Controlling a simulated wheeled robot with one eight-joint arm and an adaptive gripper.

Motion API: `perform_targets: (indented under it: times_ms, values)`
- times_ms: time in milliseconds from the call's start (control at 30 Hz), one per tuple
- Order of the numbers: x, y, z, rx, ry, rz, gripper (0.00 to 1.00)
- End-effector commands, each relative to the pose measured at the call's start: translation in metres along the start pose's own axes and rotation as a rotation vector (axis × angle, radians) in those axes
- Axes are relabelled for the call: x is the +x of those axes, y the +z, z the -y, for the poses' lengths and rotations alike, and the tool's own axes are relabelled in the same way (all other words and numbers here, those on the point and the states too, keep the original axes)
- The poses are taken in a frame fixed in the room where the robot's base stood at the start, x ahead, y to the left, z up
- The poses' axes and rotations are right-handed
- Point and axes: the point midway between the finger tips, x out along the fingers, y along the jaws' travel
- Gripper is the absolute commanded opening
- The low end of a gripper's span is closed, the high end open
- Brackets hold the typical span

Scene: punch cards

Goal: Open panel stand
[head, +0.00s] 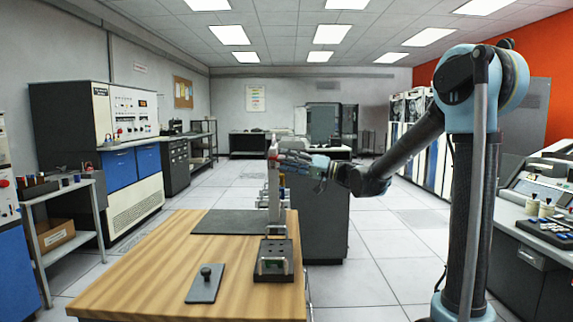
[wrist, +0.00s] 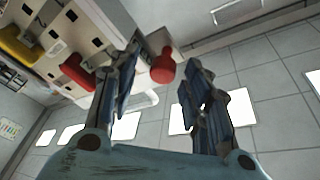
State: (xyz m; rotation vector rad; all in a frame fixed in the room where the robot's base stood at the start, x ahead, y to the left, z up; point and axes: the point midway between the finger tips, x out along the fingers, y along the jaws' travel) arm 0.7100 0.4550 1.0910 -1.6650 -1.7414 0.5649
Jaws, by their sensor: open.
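The panel stand (head: 274,198) is upright on the wooden table, seen nearly edge-on in the head view, with small coloured parts along its side. In the wrist view its pale panel face (wrist: 85,30) fills the upper left, with red and yellow parts. A red round knob (wrist: 163,66) on a grey bracket shows between the fingertips in that view; I see no clear contact. My gripper (head: 284,161) is open and empty, at the height of the stand's upper part. Its two fingers also show in the wrist view (wrist: 160,78). The stand's far face is hidden.
The wooden table (head: 140,270) holds a dark mat (head: 228,223), a dark block with a metal handle (head: 274,262) and a grey plate with a black knob (head: 205,284). A dark cabinet (head: 325,225) stands behind the table's right edge. The floor right of it is clear.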

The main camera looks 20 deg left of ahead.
Motion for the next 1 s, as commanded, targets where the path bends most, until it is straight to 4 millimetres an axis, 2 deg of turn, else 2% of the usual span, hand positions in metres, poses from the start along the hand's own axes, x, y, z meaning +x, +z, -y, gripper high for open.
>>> perform_targets:
  times_ms: [400,600,800,1000]
  values:
    - [-0.071,0.0,-0.001,0.0,0.004,-0.003,0.44]
    - [-0.098,0.0,-0.001,0.0,0.004,-0.003,0.44]
    - [-0.111,0.001,-0.001,0.0,0.003,-0.002,0.44]
    - [-0.112,0.001,-0.001,0.001,0.002,-0.001,0.44]
